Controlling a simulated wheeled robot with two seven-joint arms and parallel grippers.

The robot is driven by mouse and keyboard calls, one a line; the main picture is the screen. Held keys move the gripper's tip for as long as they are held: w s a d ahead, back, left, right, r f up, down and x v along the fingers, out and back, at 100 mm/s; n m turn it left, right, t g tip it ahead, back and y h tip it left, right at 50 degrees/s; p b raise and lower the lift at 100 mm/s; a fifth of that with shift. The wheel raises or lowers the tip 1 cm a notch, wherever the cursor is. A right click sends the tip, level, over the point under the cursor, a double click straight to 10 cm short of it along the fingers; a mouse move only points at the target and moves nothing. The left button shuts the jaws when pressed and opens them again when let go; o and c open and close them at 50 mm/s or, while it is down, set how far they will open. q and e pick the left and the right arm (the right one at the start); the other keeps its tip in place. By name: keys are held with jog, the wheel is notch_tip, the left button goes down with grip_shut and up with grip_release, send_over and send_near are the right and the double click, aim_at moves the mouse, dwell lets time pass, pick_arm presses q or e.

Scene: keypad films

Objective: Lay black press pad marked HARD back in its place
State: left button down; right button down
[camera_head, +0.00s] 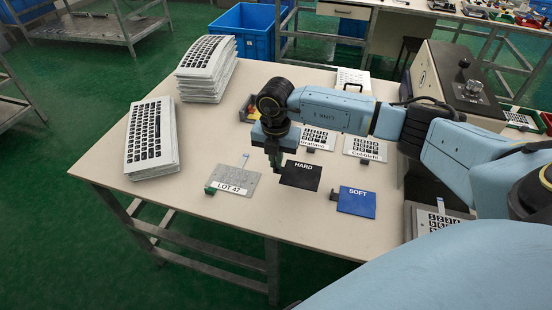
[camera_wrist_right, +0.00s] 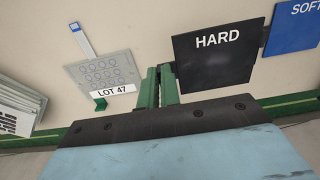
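The black press pad marked HARD (camera_head: 301,176) lies near the middle of the table, between the LOT 47 plate and the blue SOFT pad (camera_head: 357,202). My right gripper (camera_head: 274,165) points down at the pad's left edge. In the right wrist view, its two green fingers (camera_wrist_right: 161,70) are close together at the small dark tab on the left side of the HARD pad (camera_wrist_right: 215,55); they appear shut on that tab. I cannot tell whether the pad is lifted or touches the table. My left gripper is not in view.
The grey LOT 47 plate (camera_head: 233,180) lies left of the gripper. Two keypad sheets (camera_head: 364,148) lie behind the pads. Two stacks of keypad films (camera_head: 207,70) (camera_head: 152,138) stand at the left. A grey machine (camera_head: 455,80) stands at the right. The table's front is clear.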

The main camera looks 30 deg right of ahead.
aim_at(276, 182)
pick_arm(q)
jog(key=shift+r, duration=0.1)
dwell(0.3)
